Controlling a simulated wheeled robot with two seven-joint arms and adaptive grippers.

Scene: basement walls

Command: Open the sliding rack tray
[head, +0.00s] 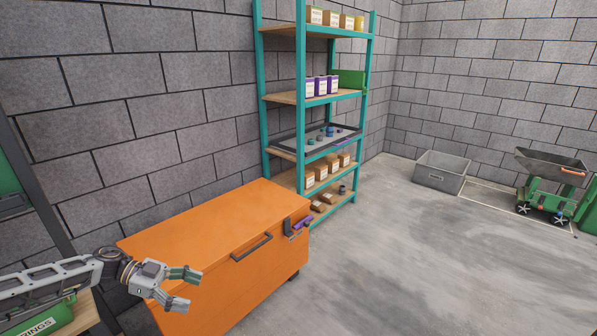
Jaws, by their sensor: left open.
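The sliding rack tray (291,142) is a shallow grey tray with a dark rim, on a middle level of the teal rack (301,60). Several small blue and grey items lie in it. A purple strip, perhaps its handle (345,144), shows along its front edge. The front edge looks about in line with the rack's front posts. My left gripper (188,290) is at the lower left, open and empty, in front of the orange chest and well apart from the tray. My right gripper is out of view.
An orange chest (200,226) with dark handles stands between my left gripper and the rack. A grey bin (440,173) and a green cart (543,194) stand at the right. The concrete floor (420,260) is clear.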

